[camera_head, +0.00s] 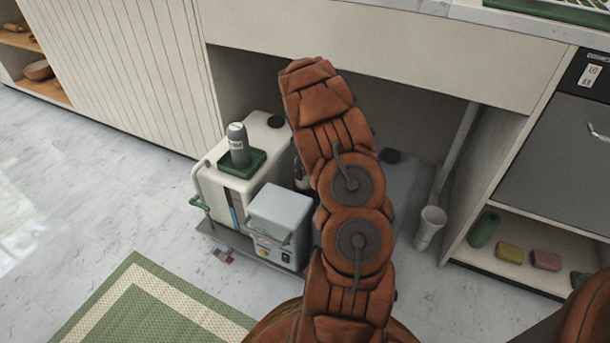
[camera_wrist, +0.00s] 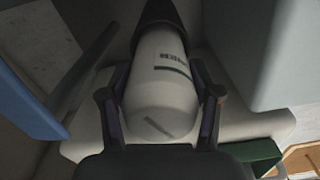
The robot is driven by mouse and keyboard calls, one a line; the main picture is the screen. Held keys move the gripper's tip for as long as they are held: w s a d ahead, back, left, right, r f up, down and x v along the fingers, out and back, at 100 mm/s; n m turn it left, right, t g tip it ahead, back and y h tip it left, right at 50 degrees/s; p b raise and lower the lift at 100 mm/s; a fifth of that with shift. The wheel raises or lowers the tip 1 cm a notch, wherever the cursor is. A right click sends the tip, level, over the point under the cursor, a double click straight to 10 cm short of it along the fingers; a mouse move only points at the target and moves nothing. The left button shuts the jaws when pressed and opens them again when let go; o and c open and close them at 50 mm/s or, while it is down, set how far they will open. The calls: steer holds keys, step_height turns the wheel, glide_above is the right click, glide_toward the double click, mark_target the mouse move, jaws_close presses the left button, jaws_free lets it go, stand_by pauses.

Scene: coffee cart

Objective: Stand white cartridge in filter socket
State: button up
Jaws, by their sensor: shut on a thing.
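In the wrist view my gripper (camera_wrist: 161,92) is shut on the white cartridge (camera_wrist: 162,92), with one dark finger on each side. The cartridge has a rounded end towards the camera, a green band, dark lettering and a dark part at its far end. In the head view my arm covers the middle, and neither the gripper nor the held cartridge can be made out. I cannot pick out the filter socket for sure. Whether the cartridge touches anything at its dark end cannot be told.
A white unit (camera_head: 264,137) in the under-counter bay carries a green tray (camera_head: 257,158) with a grey bottle (camera_head: 238,150). A light grey box (camera_head: 281,212) stands in front. A pale cylinder (camera_head: 430,229) stands on the right. Open floor (camera_head: 110,220) lies left.

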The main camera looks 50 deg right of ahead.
step_height(320, 180, down, 2)
steer(key=shift+f, duration=0.1)
steer(key=o, duration=1.4)
steer(key=shift+o, duration=0.2)
